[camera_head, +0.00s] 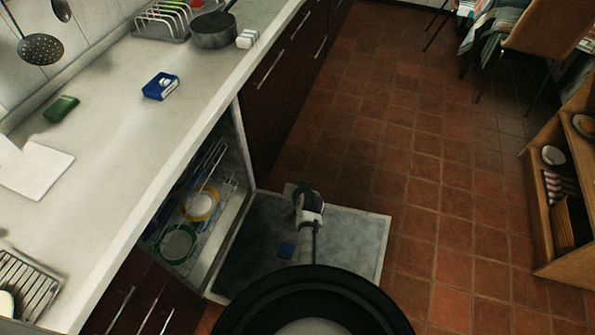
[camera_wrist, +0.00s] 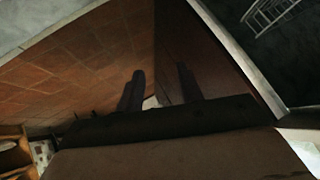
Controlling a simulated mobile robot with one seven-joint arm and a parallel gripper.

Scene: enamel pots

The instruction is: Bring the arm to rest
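My gripper (camera_head: 300,190) is above the lowered door (camera_head: 350,235) of an open dishwasher, near the door's far edge. In the wrist view, its two dark fingers (camera_wrist: 160,78) stand apart with nothing seen held between them. My arm reaches out low over the door. The dishwasher's rack (camera_head: 215,160) holds a yellow-rimmed plate (camera_head: 201,205) and a green-rimmed plate (camera_head: 179,243). Part of the rack also shows at the upper right of the wrist view (camera_wrist: 268,12).
The counter (camera_head: 110,130) at left carries a blue box (camera_head: 160,86), a green sponge-like item (camera_head: 61,109) and a pot (camera_head: 213,31). Tiled floor (camera_head: 440,190) is clear at right, up to a wooden shelf (camera_head: 565,180).

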